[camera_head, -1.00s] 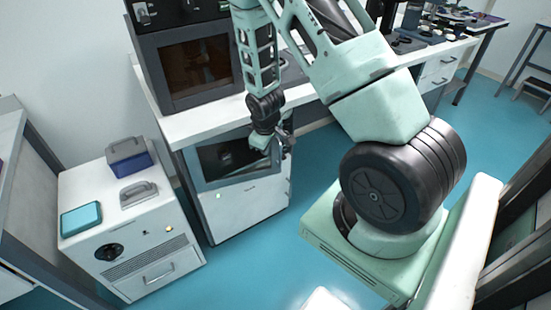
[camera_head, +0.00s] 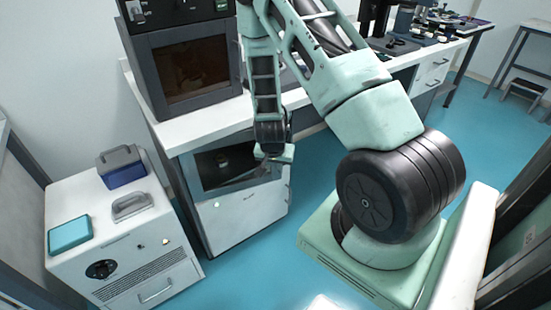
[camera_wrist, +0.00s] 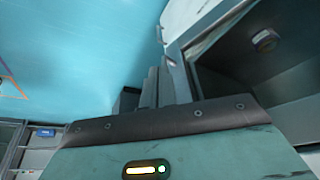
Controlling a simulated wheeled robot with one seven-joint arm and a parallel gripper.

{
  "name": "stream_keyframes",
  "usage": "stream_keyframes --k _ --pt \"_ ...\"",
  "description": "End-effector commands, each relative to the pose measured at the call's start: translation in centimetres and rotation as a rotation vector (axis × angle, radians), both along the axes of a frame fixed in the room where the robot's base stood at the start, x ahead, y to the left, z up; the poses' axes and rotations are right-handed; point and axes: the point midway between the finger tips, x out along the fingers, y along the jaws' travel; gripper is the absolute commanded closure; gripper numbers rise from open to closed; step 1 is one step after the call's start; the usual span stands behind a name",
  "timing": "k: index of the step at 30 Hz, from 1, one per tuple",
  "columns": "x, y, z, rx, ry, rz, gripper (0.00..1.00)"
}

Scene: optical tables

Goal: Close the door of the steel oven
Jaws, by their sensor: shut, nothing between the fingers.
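The grey-framed oven (camera_head: 190,178) is set into the white cabinet under the worktop. Its dark interior shows, with a small round object (camera_head: 223,161) inside. In the wrist view the open cavity (camera_wrist: 235,65) fills the upper right, and the round object (camera_wrist: 265,40) shows there too. I cannot clearly make out the door panel; my arm covers part of the oven's right side. My gripper (camera_head: 281,156) is at the right front edge of the oven. In the wrist view its fingers (camera_wrist: 163,78) are together and empty, left of the cavity's rim; contact cannot be told.
A dark oven-like unit (camera_head: 190,70) with a window stands on the white worktop (camera_head: 200,126) above. A white cabinet (camera_head: 125,240) with a blue box (camera_head: 122,170) and a teal case (camera_head: 69,234) stands at left. Blue floor (camera_head: 315,180) lies open right of the oven cabinet.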

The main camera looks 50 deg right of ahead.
Motion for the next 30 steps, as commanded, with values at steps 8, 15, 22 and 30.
stream_keyframes --k 8,15,22,30 --pt "1.5 -2.7 -2.6 -0.001 -0.002 -0.001 1.0" --pt "2.4 -4.3 -2.7 0.0 0.0 0.001 1.0" --pt "2.5 -4.5 -2.8 0.0 0.0 0.002 1.0" --pt "3.9 -5.4 -3.0 0.0 -0.005 0.049 1.0"
